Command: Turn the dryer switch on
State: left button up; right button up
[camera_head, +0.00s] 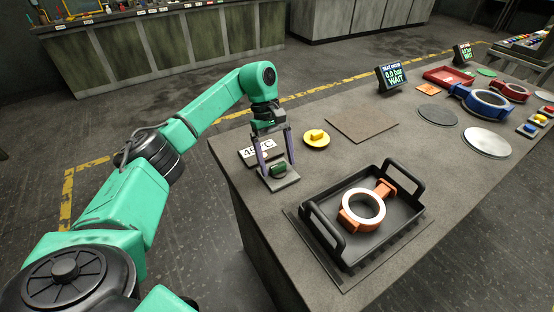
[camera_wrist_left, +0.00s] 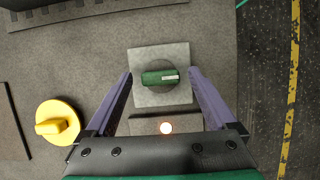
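The dryer switch is a dark green knob (camera_head: 278,170) on a pale grey square base plate (camera_head: 284,183) near the table's left end. In the left wrist view the green knob (camera_wrist_left: 160,77) lies crosswise, with a pale mark at its right end, on the plate (camera_wrist_left: 160,53). My left gripper (camera_head: 276,162) points down over it. In the left wrist view the gripper (camera_wrist_left: 160,72) is open, with one purple finger on each side and clear gaps to the knob. A display reading about 45 C (camera_head: 257,154) stands beside the switch. My right gripper is not in view.
A yellow knob on a round base (camera_head: 316,137) sits close by. A black tray (camera_head: 405,222) with upright handles holds an orange ring casting (camera_head: 346,218). A glowing light (camera_wrist_left: 166,128) shows near my gripper.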

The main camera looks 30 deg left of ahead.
pick_arm(q)
jog(key=p+v, duration=0.4)
jog(key=v, duration=1)
jog(key=shift+r, duration=0.3)
jog(key=shift+w+a+f, duration=0.1)
jog(key=shift+w+a, duration=0.05)
jog(key=shift+w, duration=0.05)
